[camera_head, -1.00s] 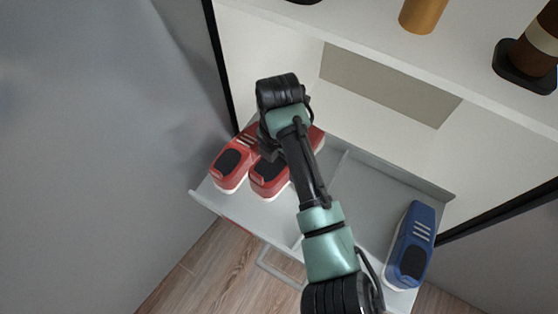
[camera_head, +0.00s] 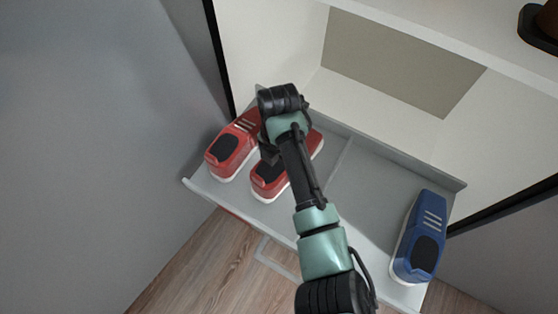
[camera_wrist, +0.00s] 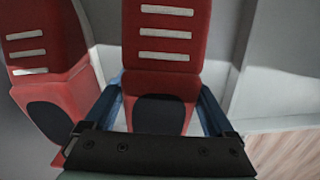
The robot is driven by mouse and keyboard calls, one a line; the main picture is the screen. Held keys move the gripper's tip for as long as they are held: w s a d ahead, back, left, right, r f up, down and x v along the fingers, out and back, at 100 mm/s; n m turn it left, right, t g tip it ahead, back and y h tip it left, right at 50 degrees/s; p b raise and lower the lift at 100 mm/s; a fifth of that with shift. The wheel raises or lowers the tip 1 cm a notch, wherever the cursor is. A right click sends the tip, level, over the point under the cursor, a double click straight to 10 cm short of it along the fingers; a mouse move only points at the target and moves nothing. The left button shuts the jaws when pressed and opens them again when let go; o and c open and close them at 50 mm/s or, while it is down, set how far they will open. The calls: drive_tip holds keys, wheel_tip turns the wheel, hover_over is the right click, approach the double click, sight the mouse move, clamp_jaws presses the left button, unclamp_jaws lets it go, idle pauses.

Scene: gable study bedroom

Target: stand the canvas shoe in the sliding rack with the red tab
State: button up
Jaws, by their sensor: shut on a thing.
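The canvas shoe I hold is red with white stripes and a dark patch (camera_head: 270,184); it fills the middle of the wrist view (camera_wrist: 165,62). My gripper (camera_wrist: 160,92) is shut on it, one blue finger on each side. In the head view my gripper (camera_head: 268,153) and arm hide part of the shoe. It is in the left part of the pulled-out grey rack (camera_head: 360,215), right of a matching red shoe (camera_head: 233,147). Whether its sole touches the rack floor I cannot tell. A red tab (camera_head: 236,216) shows at the rack's front edge.
A blue shoe (camera_head: 419,235) stands at the rack's right end. A low divider (camera_head: 343,165) splits the rack; the space between it and the blue shoe is free. A white shelf (camera_head: 455,35) overhangs the back. A grey wall (camera_head: 90,140) is close on the left.

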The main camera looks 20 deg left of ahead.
drive_tip(key=o, duration=1.3)
wheel_tip(320, 180, up, 13)
drive_tip(key=p, duration=0.6)
